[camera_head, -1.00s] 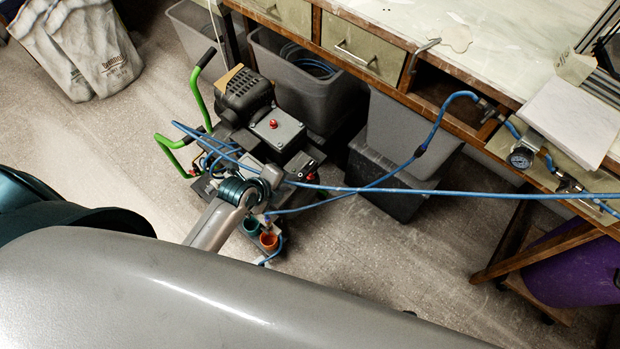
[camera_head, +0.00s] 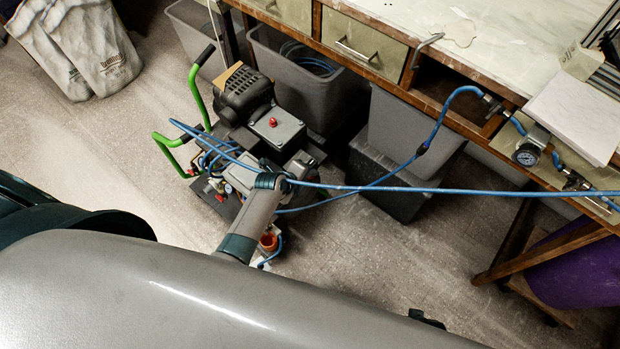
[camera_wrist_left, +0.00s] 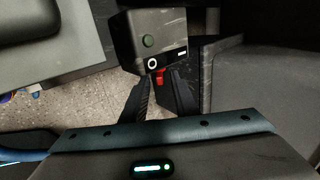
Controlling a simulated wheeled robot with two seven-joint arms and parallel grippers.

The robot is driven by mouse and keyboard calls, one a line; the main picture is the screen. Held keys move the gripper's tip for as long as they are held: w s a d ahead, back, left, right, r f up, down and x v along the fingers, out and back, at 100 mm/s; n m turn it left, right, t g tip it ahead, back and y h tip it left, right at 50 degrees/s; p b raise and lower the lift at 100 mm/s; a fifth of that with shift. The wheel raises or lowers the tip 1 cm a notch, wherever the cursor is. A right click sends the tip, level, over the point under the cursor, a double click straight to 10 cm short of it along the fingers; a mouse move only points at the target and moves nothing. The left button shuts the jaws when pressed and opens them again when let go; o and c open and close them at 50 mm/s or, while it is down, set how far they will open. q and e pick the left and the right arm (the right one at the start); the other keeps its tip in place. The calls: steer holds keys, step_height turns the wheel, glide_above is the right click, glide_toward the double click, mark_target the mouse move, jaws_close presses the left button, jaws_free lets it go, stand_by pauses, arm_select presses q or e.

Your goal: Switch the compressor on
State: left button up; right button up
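The compressor (camera_head: 246,92) stands on the floor, with a black finned motor, green handles and a grey box with a red knob. My left arm reaches over its near side. My left gripper (camera_head: 301,164) is small and partly hidden there, at the compressor's right side. In the left wrist view, a dark grey switch box (camera_wrist_left: 150,26) has a round green mark, a white ring symbol and a red switch (camera_wrist_left: 160,76). The fingers of my left gripper (camera_wrist_left: 159,80) stand apart, their tips close around the red switch; I cannot tell whether they touch it. My right gripper is not in view.
A blue hose (camera_head: 450,192) crosses above the compressor to the bench fittings and gauge (camera_head: 527,155). Grey bins (camera_head: 400,135) stand under the workbench (camera_head: 480,50) beside the compressor. Open floor lies at the left.

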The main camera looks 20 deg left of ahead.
arm_select(q)
steer(key=shift+w+d+f, duration=0.1)
steer(key=shift+w+f, duration=0.15)
steer(key=shift+f, duration=0.05)
jaws_close()
steer(key=shift+r, duration=0.1)
